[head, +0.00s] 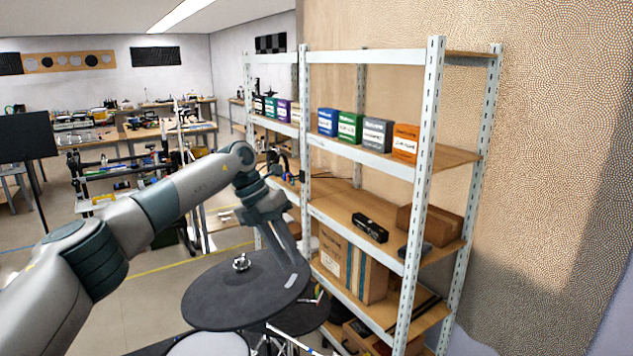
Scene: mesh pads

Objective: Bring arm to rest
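My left arm reaches in from the left, bent at the elbow. My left gripper (289,260) points down over the right part of a dark round cymbal-like pad (215,297). Its fingers show from the side and overlap one another, so I cannot tell whether they are apart, or whether they touch the pad. The pad has a metal nut (241,263) at its middle. A round drum pad with a pale top (208,346) shows below it, cut off by the bottom edge. My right gripper is not in view.
A metal shelf rack (409,262) with wooden boards stands close on the right of my gripper. It bears coloured boxes (349,127), a cardboard box (353,268) and a small black box (370,227). Workbenches (140,132) stand farther back. Open floor (160,285) lies left of the pad.

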